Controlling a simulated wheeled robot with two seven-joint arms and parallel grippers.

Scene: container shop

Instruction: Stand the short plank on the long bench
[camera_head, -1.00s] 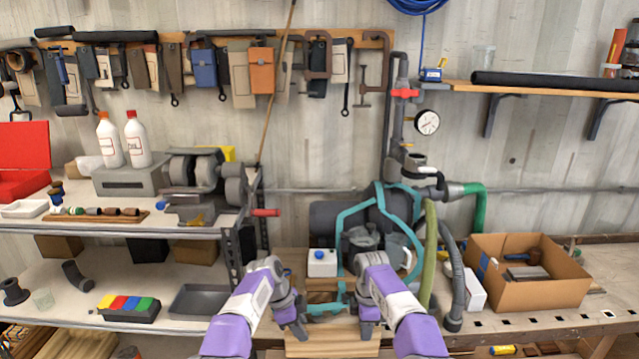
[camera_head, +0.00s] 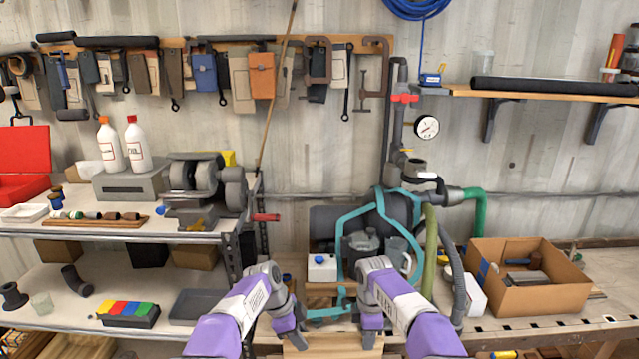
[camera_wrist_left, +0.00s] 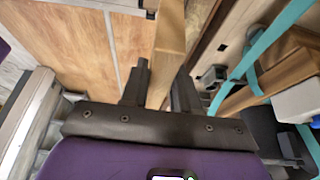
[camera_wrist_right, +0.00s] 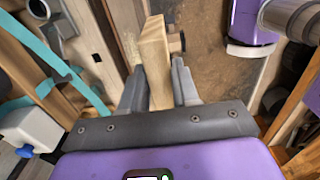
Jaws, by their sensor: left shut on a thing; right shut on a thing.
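A light wooden plank (camera_head: 332,347) lies low between my two grippers at the bottom of the head view. My left gripper (camera_head: 297,340) is shut on it at the left, and the wood (camera_wrist_left: 168,45) stands between the fingers in the left wrist view. My right gripper (camera_head: 372,338) is shut on it at the right, with the wood (camera_wrist_right: 155,60) between the fingers in the right wrist view. The plank's lower side is out of the head view. A bench top (camera_head: 535,326) with holes along its front edge runs to the right.
A cardboard box (camera_head: 540,292) with tools stands on the bench at the right. Teal-framed machinery with hoses (camera_head: 365,235) is just behind my grippers. A shelf rack (camera_head: 120,228) with bottles and a grinder stands at the left.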

